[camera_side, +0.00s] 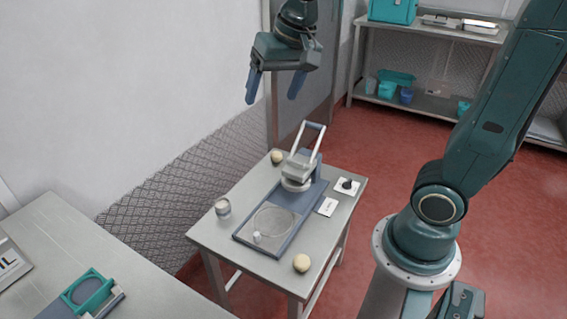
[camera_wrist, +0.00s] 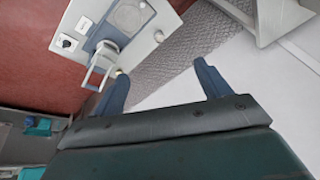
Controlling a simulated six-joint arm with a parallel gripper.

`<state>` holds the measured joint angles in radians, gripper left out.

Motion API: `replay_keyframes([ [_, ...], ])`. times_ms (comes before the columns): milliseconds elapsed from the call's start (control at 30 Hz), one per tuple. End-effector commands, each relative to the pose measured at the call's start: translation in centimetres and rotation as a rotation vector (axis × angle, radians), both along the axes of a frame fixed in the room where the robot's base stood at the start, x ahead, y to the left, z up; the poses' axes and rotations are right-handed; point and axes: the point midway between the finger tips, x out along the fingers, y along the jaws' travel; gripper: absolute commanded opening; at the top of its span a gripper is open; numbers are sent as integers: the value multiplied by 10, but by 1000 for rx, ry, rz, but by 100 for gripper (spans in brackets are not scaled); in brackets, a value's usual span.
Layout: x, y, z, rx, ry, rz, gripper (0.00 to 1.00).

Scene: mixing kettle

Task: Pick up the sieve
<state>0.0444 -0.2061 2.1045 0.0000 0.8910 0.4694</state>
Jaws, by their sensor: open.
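No object is plainly marked as the sieve. A round grey disc (camera_side: 275,221) lies on the near part of a blue-grey tray (camera_side: 247,238) on the small table and may be it; its mesh is too small to tell. A device with a pale looped handle (camera_side: 313,127) stands at the tray's far end. The disc (camera_wrist: 129,15) and the handle (camera_wrist: 92,79) also show in the wrist view. My gripper (camera_side: 275,88) is open and empty, high above and behind the table, apart from everything. Its two blue fingers (camera_wrist: 161,72) also show in the wrist view.
A wall stands close on the left.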

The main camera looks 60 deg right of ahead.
Motion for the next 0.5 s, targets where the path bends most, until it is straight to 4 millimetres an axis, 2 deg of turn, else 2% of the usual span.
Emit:
replay_keyframes([
  [33, 13, -2, -4, 11, 14, -33, 76],
  [267, 65, -10, -21, 61, 56, -193, 76],
  [500, 117, -20, -52, 107, 98, -362, 76],
])
